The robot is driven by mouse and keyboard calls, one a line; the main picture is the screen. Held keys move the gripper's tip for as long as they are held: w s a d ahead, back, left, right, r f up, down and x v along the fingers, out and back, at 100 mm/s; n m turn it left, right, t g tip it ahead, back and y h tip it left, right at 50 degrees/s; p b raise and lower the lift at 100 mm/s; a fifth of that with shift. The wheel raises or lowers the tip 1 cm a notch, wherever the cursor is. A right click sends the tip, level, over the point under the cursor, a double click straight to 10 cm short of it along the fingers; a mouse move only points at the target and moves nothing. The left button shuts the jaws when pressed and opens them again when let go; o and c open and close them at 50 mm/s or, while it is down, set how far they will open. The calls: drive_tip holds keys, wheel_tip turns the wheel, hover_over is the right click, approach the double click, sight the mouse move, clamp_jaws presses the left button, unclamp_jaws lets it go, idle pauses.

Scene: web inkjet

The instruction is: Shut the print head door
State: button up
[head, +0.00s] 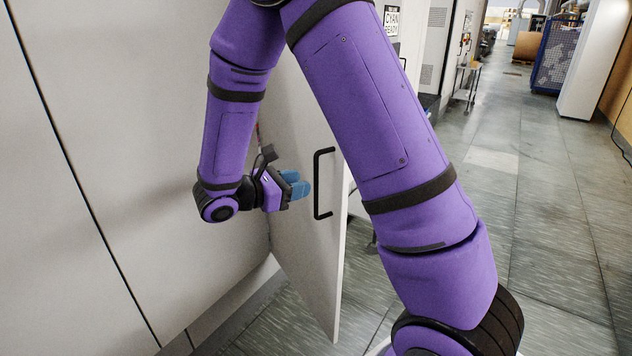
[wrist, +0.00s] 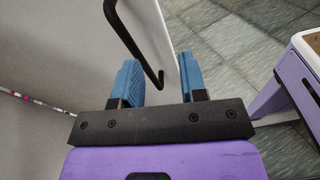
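The print head door (head: 292,240) is a pale grey panel standing open, swung out from the machine front over the floor. Its black bar handle (head: 317,185) is upright near the free edge. My gripper (head: 299,186), with blue fingers, is beside the handle, just left of it in the head view. In the wrist view my gripper (wrist: 160,80) is open, and the lower part of the handle (wrist: 143,55) shows in line with the gap between the fingers. I cannot tell whether the fingers touch the handle. The door (wrist: 160,25) also shows behind it.
The flat machine wall (head: 110,150) runs along the left. My purple arm covers part of the door and the view beyond. The tiled floor (head: 530,220) to the right is clear. A white cabinet (head: 592,60) and a blue cage (head: 556,55) stand far off.

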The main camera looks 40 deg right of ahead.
drive_tip(key=w+a+f+n+t+h, duration=0.2)
drive_tip(key=w+f+n+t, duration=0.1)
drive_tip(key=f, duration=0.1)
drive_tip(key=w+d, duration=0.1)
drive_tip(key=d, duration=0.9)
drive_tip(key=shift+w+d+f, duration=0.15)
drive_tip(key=shift+d, duration=0.25)
clamp_jaws()
